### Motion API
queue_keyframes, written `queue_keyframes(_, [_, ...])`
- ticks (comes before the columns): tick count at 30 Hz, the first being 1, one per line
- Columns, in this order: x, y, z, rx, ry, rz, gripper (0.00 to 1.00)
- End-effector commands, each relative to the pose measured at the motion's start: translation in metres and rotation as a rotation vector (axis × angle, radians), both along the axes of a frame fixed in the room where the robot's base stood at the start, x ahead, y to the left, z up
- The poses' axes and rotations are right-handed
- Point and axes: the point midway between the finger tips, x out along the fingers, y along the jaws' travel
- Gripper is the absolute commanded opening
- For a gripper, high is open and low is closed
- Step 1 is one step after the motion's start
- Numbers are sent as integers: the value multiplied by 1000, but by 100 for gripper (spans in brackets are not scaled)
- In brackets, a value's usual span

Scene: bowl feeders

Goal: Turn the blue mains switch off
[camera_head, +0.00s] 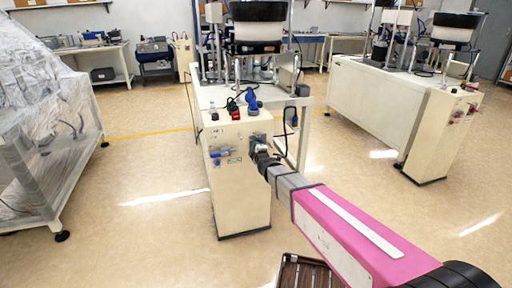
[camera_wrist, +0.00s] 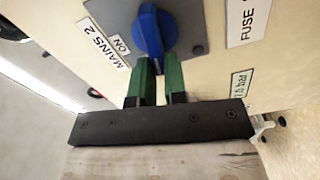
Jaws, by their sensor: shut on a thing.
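The blue mains switch (camera_wrist: 150,32) is a rotary knob on a grey plate on the cream panel, at the top middle of the wrist view. A label reading "MAINS 2" (camera_wrist: 101,44) and a small "ON" label (camera_wrist: 121,45) are beside it on the left. My gripper (camera_wrist: 158,70) has its two green fingers against the lower part of the knob, one on each side, shut on it. In the head view my gripper (camera_head: 262,150) is at the front of the cream cabinet (camera_head: 240,195); the knob there is hidden behind it.
Red, green and blue controls (camera_head: 236,114) sit on the cabinet's top. A "FUSE" label (camera_wrist: 242,18) is right of the switch. A second cream cabinet (camera_head: 440,130) stands to the right, a plastic-covered frame (camera_head: 50,130) to the left.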

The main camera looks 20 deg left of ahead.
Motion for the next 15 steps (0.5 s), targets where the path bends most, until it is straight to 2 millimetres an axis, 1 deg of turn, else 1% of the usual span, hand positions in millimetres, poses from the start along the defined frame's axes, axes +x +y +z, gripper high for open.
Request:
queue_keyframes(6, [-1, 1, -4, -102, -62, 1, 0])
queue_keyframes(15, [-1, 1, -6, -167, -100, 1, 0])
